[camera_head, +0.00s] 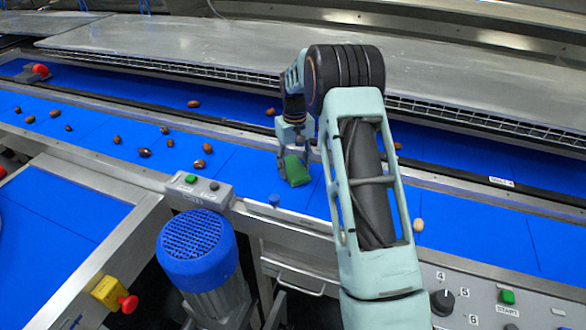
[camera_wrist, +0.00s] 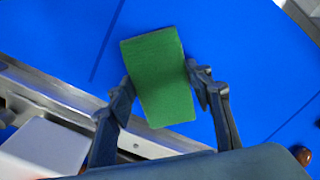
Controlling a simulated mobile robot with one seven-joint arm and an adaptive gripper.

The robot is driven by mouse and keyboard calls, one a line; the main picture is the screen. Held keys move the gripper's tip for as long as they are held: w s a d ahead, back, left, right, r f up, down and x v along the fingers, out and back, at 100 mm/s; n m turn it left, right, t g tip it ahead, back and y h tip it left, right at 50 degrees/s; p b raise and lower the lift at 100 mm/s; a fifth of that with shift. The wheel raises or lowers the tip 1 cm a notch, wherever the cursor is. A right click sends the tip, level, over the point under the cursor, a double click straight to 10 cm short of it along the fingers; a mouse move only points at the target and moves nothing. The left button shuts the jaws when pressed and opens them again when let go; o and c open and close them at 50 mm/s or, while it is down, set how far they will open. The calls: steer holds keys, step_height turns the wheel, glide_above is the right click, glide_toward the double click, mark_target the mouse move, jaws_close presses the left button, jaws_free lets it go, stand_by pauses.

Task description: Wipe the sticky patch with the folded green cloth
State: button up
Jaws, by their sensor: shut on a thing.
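The folded green cloth (camera_head: 296,171) is at the blue belt (camera_head: 240,165), near the belt's front edge. My gripper (camera_head: 293,150) is above it with the fingers pointing down. In the wrist view the cloth (camera_wrist: 160,80) is a green block between the two fingers of my gripper (camera_wrist: 160,92), which is shut on its sides. I cannot tell whether the cloth touches the belt. No sticky patch is visible in either view; my arm and the cloth hide part of the belt.
Several brown dates (camera_head: 145,152) lie on the belt to the left, and a pale one (camera_head: 418,225) lies right of my arm. A metal rail borders the belt.

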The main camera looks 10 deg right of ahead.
mark_target(289, 178)
steer(key=shift+s+a+f+b, duration=0.1)
steer(key=shift+s+a+b, duration=0.15)
steer(key=shift+s+a, duration=0.25)
steer(key=shift+s+a+f+b, duration=0.1)
steer(key=shift+s+a+b, duration=0.25)
steer(key=shift+s, duration=0.4)
steer(key=shift+s+a+b, duration=0.2)
steer(key=shift+s+a, duration=0.2)
steer(key=shift+s, duration=0.2)
steer(key=shift+s+a+r+b, duration=0.1)
steer(key=shift+s+a+b, duration=0.1)
steer(key=shift+s+a, duration=0.55)
steer(key=shift+s+a+r+b, duration=0.1)
steer(key=shift+s+a+b, duration=0.25)
steer(key=shift+s, duration=0.65)
steer(key=shift+s+a+r+b, duration=0.1)
steer(key=shift+s+a, duration=0.55)
steer(key=shift+s, duration=0.2)
steer(key=shift+r, duration=0.1)
step_height(289, 178, up, 4)
steer(key=p, duration=0.3)
steer(key=shift+c, duration=0.5)
steer(key=shift+w+r+p, duration=0.2)
steer(key=shift+r+p, duration=0.3)
steer(key=shift+r, duration=0.5)
steer(key=c, duration=0.5)
steer(key=shift+o, duration=0.2)
steer(key=shift+r, duration=0.1)
